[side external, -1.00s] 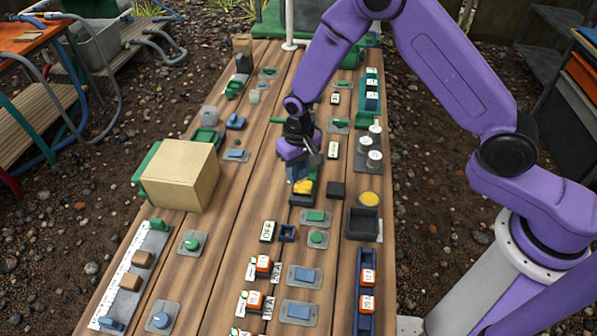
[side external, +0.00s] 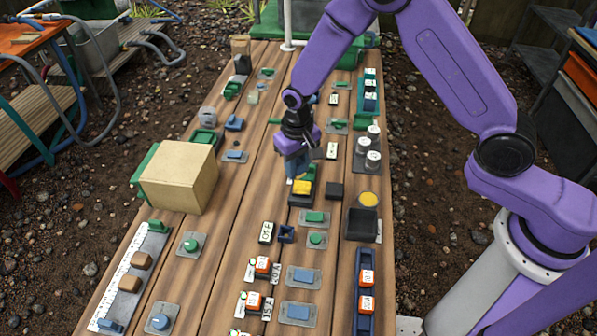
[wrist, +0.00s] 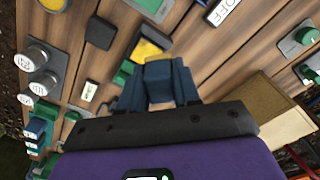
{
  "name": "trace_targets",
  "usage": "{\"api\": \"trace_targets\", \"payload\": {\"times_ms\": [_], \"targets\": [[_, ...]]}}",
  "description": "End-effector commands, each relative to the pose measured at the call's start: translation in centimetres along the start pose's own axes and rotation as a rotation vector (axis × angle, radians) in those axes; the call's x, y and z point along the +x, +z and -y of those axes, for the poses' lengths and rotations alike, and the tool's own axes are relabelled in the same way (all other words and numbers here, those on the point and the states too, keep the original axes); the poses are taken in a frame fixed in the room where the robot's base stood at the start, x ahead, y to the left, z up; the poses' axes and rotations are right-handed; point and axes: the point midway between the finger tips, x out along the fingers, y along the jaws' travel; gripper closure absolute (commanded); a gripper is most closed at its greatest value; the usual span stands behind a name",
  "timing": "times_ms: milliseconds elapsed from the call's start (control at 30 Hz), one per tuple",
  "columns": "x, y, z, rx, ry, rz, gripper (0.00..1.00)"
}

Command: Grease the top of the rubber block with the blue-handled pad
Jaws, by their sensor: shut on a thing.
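My gripper (side external: 296,172) is shut on the blue handle (wrist: 160,80) of the pad, which sits between its dark blue fingers in the wrist view. The pad's underside is hidden. Right by the fingertips is a dark block-like thing with a yellow top (side external: 302,187); its yellow top also shows in the wrist view (wrist: 148,50). I cannot tell whether the pad touches it. A plain black block (side external: 335,190) lies just right of it and shows in the wrist view (wrist: 100,33). I cannot tell for certain which of the two is the rubber block.
A round yellow disc (side external: 369,198) lies right of the black block, above an open black tray (side external: 361,224). A large tan box (side external: 180,176) stands left. White-topped knobs (side external: 372,150) stand at right. Small green, blue and orange fittings crowd the plank table (side external: 225,222).

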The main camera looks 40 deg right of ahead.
Motion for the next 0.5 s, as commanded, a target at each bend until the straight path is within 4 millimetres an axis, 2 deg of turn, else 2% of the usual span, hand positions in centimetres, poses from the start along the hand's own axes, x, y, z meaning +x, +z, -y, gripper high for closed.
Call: {"api": "trace_targets", "payload": {"times_ms": [167, 500], "targets": [[0.19, 0.13, -0.15, 0.109, 0.0, 0.001, 0.93], [0.92, 0.68, -0.73, 0.575, 0.002, 0.001, 0.93]]}}
